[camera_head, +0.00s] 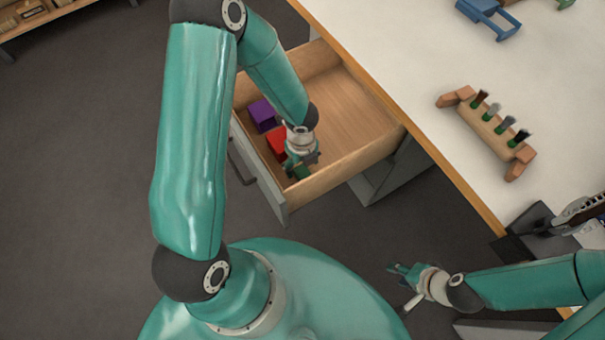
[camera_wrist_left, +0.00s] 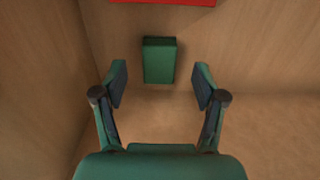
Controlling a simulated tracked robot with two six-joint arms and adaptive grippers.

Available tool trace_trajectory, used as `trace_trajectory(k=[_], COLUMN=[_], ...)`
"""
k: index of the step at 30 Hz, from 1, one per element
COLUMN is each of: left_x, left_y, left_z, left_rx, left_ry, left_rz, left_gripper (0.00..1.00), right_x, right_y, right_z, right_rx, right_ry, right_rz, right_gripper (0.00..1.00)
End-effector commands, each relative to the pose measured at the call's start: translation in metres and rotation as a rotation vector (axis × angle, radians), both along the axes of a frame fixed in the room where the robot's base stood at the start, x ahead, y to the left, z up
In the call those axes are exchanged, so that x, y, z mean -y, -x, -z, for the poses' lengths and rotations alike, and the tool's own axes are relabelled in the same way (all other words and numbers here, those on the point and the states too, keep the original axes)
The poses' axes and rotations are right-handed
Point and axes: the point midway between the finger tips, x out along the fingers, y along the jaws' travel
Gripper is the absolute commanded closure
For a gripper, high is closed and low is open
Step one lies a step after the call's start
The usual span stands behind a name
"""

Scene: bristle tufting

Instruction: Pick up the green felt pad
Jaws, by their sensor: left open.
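The green felt pad (camera_wrist_left: 159,60) is a small dark-green block lying on the wooden drawer floor in the left wrist view. My left gripper (camera_wrist_left: 160,84) is open, its two fingers apart on either side and just short of the pad, not touching it. In the head view my left gripper (camera_head: 299,172) reaches down into the open drawer near its front corner, and I cannot clearly tell the pad from the teal fingers there. My right gripper (camera_head: 398,287) hangs empty at the lower right, off the table, with its fingers spread.
The drawer (camera_head: 345,110) is pulled out from under the white table (camera_head: 400,50). A red block (camera_head: 276,143) and a purple block (camera_head: 262,115) lie in it, close to the gripper. Wooden drawer walls stand close by. A wooden rack (camera_head: 490,130) with several tufts stands on the table.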

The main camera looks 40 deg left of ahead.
Motion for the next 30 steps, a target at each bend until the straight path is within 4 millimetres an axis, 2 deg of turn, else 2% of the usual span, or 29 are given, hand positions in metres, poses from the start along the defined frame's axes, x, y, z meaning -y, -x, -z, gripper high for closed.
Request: trace_trajectory(k=[1, 6, 16, 17, 27, 30], left_x=[0.000, 0.001, 0.000, 0.000, 0.001, 0.001], left_y=[0.000, 0.000, -0.001, -0.001, -0.001, -0.001], left_z=[0.012, 0.035, 0.040, 0.040, 0.040, 0.040], left_rx=[-0.004, -0.003, 0.000, 0.000, 0.000, 0.000], left_ry=[0.001, 0.001, 0.001, 0.001, 0.000, 0.000], left_rz=[0.001, 0.001, 0.000, 0.000, 0.001, 0.001], left_gripper=[0.29, 0.29, 0.29, 0.32, 0.88, 0.88], right_x=[0.000, 0.000, 0.000, 0.000, 0.000, 0.000], right_y=[0.000, 0.000, 0.000, 0.000, 0.000, 0.000], right_z=[0.006, 0.015, 0.016, 0.016, 0.016, 0.016], right_rx=[0.000, 0.000, 0.000, 0.000, 0.000, 0.000], right_ry=[0.000, 0.000, 0.000, 0.000, 0.000, 0.000], right_rz=[0.000, 0.000, 0.000, 0.000, 0.000, 0.000], right_gripper=[0.60, 0.60, 0.60, 0.60, 0.60, 0.60])
